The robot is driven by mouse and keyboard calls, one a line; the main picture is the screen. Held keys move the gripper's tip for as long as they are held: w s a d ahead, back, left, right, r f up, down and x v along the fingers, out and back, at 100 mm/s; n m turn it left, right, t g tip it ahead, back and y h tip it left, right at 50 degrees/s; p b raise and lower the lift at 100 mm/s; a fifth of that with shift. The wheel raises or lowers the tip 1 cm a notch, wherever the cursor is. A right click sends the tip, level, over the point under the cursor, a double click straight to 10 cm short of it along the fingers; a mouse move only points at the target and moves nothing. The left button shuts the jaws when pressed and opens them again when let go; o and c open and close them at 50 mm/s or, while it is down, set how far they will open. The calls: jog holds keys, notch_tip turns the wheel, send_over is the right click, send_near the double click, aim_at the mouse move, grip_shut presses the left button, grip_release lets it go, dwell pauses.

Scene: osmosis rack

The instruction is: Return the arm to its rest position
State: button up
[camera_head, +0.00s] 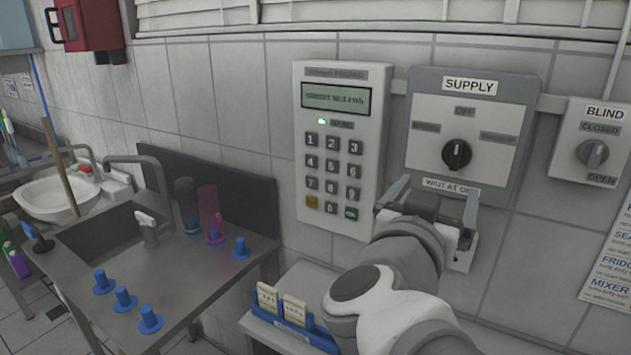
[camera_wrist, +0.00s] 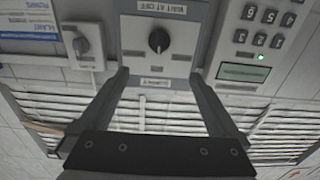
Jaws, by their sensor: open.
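My gripper (camera_head: 437,194) is raised in front of the wall, just below the grey SUPPLY switch panel (camera_head: 413,146) in the head view. Its two fingers stand apart with nothing between them. In the wrist view, my gripper (camera_wrist: 162,84) shows both fingers spread, with the upside-down SUPPLY panel beyond them. The panel's black knob (camera_head: 456,154) points up toward OFF in the head view; the same knob (camera_wrist: 159,40) lies clear of the fingers in the wrist view. My arm reaches up from the lower right of the head view.
A keypad meter (camera_head: 341,145) with a lit green light is left of the panel. The BLIND switch (camera_head: 592,152) is at right. A blue holder (camera_head: 290,330) with cards sits below. A metal sink bench (camera_head: 185,275) with blue-based pegs stands at left. Window slats (camera_wrist: 165,112) show in the wrist view.

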jog(key=w+a+f+n+y, duration=0.25)
jog(key=a+n+y, duration=0.45)
jog(key=a+y, duration=0.45)
jog(key=s+d+f+g, duration=0.3)
jog(key=s+f+g, duration=0.1)
jog(key=s+f, duration=0.1)
jog(key=s+d+f+g+h+p, duration=0.1)
jog(key=s+d+f+g, duration=0.3)
jog(key=s, duration=0.4)
notch_tip(320, 180, down, 2)
jog(key=shift+s+d+f+g, duration=0.1)
jog(key=shift+s+d+g, duration=0.1)
jog(key=shift+g, duration=0.5)
jog(key=shift+w+h, duration=0.15)
jog(key=shift+h, duration=0.1)
jog(key=shift+c, duration=0.2)
